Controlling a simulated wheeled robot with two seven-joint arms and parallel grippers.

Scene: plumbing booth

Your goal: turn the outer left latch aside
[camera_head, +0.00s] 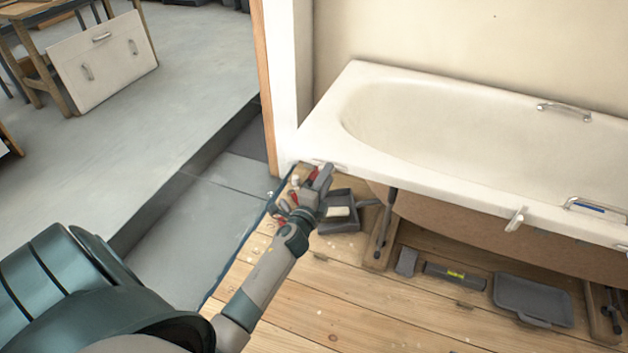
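The white bathtub (430,183) has a pale latch (516,219) hanging from its front rim, right of centre. At the rim's left end a small pale piece (338,168) shows beside my fingers; it may be the outer left latch, but it is small and partly covered. My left gripper (324,175) reaches up to the rim at this left end. Its fingers look close together, but their gap and any contact with a latch cannot be made out. My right gripper is out of view.
Under the tub are dark support legs (386,225), a grey level (455,275) and a grey tray (533,299). A dustpan-like tray (340,212) and small red and white items lie near my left wrist. A white panel (103,62) leans on a wooden table.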

